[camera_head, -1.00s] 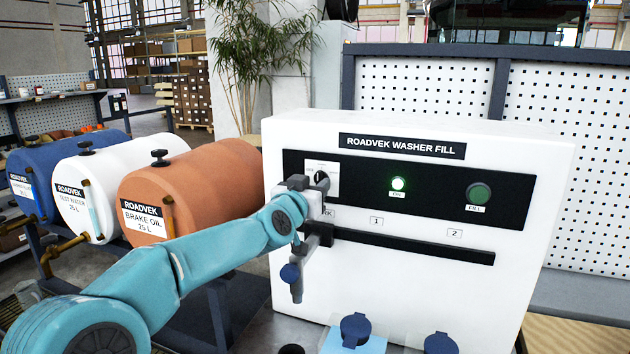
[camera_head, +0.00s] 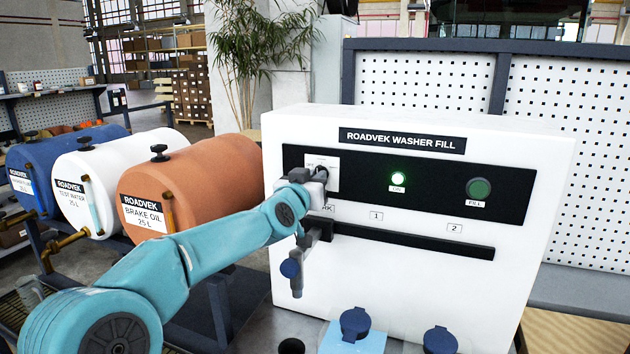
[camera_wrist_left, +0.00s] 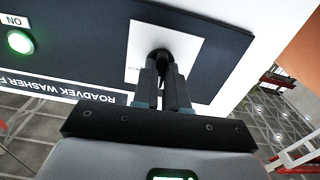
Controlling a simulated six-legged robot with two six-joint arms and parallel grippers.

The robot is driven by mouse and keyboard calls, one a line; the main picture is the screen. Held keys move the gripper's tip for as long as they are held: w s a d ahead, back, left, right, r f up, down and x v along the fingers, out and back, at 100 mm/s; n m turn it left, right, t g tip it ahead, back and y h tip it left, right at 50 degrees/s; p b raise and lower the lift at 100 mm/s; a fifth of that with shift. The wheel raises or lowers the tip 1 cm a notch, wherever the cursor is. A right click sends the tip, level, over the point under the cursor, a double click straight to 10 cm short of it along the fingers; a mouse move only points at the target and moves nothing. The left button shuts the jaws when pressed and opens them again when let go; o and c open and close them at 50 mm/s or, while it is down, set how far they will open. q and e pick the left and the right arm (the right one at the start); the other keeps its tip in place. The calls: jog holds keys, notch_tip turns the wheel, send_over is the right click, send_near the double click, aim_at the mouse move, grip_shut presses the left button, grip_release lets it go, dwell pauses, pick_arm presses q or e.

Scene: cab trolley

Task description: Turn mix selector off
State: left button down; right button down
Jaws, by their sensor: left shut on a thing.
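The mix selector is a small black knob on a white plate (camera_head: 322,163) at the left end of the black panel on the washer fill machine (camera_head: 420,290). In the head view my left gripper (camera_head: 318,175) is at the knob and hides most of it. In the left wrist view the knob (camera_wrist_left: 161,55) sits between the fingertips of my left gripper (camera_wrist_left: 165,72), which is shut on it. The pointer and most of the plate's lettering are hidden, so the setting cannot be read. My right gripper is not in view.
A lit green ON lamp (camera_head: 398,178) and a darker green FILL button (camera_head: 479,188) are on the same panel. A dark ledge (camera_head: 420,242) runs below it. Blue caps (camera_head: 355,322) stand at the front. Drums, including an orange brake oil one (camera_head: 200,180), stand left.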

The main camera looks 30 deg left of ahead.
pick_arm(q)
jog(key=n+b, duration=0.2)
jog(key=n, duration=0.9)
jog(key=shift+f+b, duration=0.15)
jog(key=shift+b, duration=0.2)
jog(key=shift+n, duration=0.3)
jog(key=c, duration=1.2)
grip_release()
jog(key=shift+o, duration=0.2)
jog(key=shift+s, duration=0.1)
jog(key=b+v, duration=0.1)
jog(key=v, duration=1.5)
